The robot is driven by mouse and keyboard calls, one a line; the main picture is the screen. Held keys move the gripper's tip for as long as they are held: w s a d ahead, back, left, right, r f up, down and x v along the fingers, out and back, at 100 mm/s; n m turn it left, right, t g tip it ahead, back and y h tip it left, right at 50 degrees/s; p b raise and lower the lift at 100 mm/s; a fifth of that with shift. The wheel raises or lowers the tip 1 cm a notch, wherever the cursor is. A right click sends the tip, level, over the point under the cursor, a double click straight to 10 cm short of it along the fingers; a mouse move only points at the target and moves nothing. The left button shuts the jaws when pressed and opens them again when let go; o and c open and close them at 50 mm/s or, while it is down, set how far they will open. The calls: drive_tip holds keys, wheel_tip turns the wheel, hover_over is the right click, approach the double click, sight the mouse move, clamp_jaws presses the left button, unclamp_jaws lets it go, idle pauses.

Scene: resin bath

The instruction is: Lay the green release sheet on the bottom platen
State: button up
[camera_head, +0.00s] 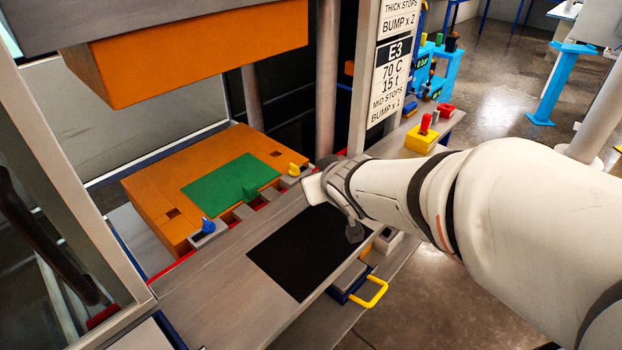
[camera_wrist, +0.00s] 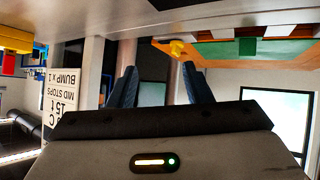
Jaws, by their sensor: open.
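The green release sheet (camera_head: 230,183) lies flat on the orange bottom platen (camera_head: 160,184), near the middle of its top and towards the front edge. Its green tab (camera_head: 250,193) stands up at the front edge. The sheet also shows in the wrist view (camera_wrist: 275,47), which looks upside down. My gripper (camera_wrist: 160,82) is open, with nothing between its two dark fingers. In the head view my gripper (camera_head: 335,192) is above the grey shelf, to the right of the platen and apart from the sheet. Its fingertips are mostly hidden there.
The orange upper platen (camera_head: 190,55) hangs above the bottom one. Blue (camera_head: 207,225) and yellow (camera_head: 294,169) knobs stand along the platen's front. A black mat (camera_head: 300,255) lies on the grey shelf (camera_head: 200,290). A post with a sign (camera_head: 394,70) stands behind my arm.

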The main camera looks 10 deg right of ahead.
drive_tip(key=s+d+g, duration=0.1)
drive_tip(key=s, duration=0.1)
drive_tip(key=s+d+m+g+h, duration=0.1)
drive_tip(key=s, duration=0.1)
drive_tip(key=s+d+f+m+g+h, duration=0.1)
drive_tip(key=shift+s, duration=0.4)
drive_tip(key=s+a+f+g+y, duration=0.1)
drive_tip(key=s+g, duration=0.3)
drive_tip(key=s, duration=0.6)
drive_tip(key=shift+a+m+g+y, duration=0.3)
drive_tip(key=shift+a+g+y, duration=0.1)
drive_tip(key=shift+a, duration=0.5)
drive_tip(key=shift+f, duration=0.1)
